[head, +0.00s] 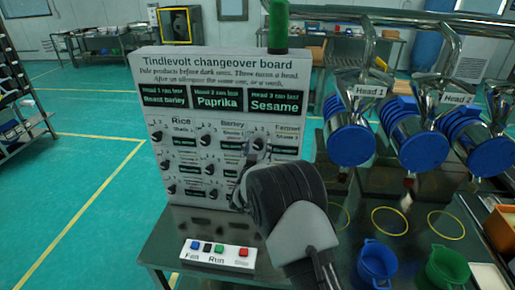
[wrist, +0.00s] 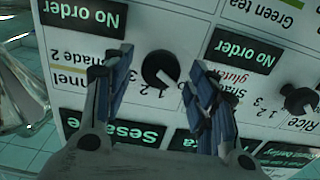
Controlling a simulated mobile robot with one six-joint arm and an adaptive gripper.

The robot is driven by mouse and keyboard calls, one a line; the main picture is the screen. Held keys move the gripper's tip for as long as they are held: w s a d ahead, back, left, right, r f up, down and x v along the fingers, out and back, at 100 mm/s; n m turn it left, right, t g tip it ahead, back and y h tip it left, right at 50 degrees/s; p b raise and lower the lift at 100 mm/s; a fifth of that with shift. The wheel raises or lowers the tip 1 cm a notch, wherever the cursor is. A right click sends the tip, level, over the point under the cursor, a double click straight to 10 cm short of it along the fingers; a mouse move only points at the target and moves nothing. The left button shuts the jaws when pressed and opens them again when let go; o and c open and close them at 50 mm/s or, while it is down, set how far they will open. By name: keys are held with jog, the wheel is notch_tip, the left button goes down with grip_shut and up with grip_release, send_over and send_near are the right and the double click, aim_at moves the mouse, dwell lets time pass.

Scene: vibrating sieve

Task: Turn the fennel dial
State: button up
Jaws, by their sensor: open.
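The fennel dial (wrist: 160,70) is a round black knob with a white mark, on the white board (wrist: 170,20). In the wrist view, upside down, its mark slants toward the printed numbers beside it; the exact number is unclear. The partly covered Fennel label (wrist: 65,80) is left of it. My gripper (wrist: 161,66) is open, with one finger on either side of the dial and a visible gap to each.
Other black dials sit close by, such as the Barley one (wrist: 299,100). A box with coloured buttons (head: 217,254) stands on the table before the board. Right are blue sieve heads (head: 350,145), a blue bucket (head: 377,263) and a green bucket (head: 447,268).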

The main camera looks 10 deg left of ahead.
jog(key=shift+w, duration=0.35)
jog(key=shift+c, duration=0.3)
jog(key=c, duration=1)
